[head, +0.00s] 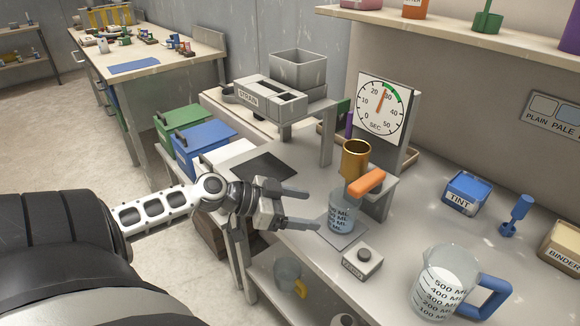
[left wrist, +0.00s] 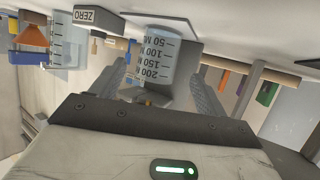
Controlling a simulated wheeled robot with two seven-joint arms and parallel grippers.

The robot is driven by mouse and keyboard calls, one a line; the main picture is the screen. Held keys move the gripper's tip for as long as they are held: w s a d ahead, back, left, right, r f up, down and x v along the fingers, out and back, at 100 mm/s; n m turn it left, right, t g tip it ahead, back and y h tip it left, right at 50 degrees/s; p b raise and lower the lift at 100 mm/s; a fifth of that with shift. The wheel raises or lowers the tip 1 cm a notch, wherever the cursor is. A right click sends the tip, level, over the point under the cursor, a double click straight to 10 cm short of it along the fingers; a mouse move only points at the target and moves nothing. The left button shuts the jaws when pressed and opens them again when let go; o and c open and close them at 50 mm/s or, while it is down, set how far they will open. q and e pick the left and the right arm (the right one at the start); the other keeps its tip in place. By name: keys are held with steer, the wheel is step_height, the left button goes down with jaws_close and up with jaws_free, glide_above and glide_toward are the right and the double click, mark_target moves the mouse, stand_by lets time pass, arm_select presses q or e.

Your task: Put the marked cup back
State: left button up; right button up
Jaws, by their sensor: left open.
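A clear cup with mL marks (head: 341,218) stands upright on a grey plate (head: 351,238) below a brass cup (head: 355,158). An orange handle (head: 367,181) sits just above the marked cup. My left gripper (head: 313,209) is open and empty, its fingers pointing at the cup from the left, with the tips just short of it in the head view. In the left wrist view the marked cup (left wrist: 158,52) shows upside down beyond and between the spread fingers (left wrist: 165,85). My right gripper is not in view.
A ZERO button box (head: 362,262) stands in front of the cup. A larger jug with a blue handle (head: 446,282) is at the right front. The dial (head: 381,108) rises behind.

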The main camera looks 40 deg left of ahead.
arm_select(q)
steer(key=shift+v, duration=1.45)
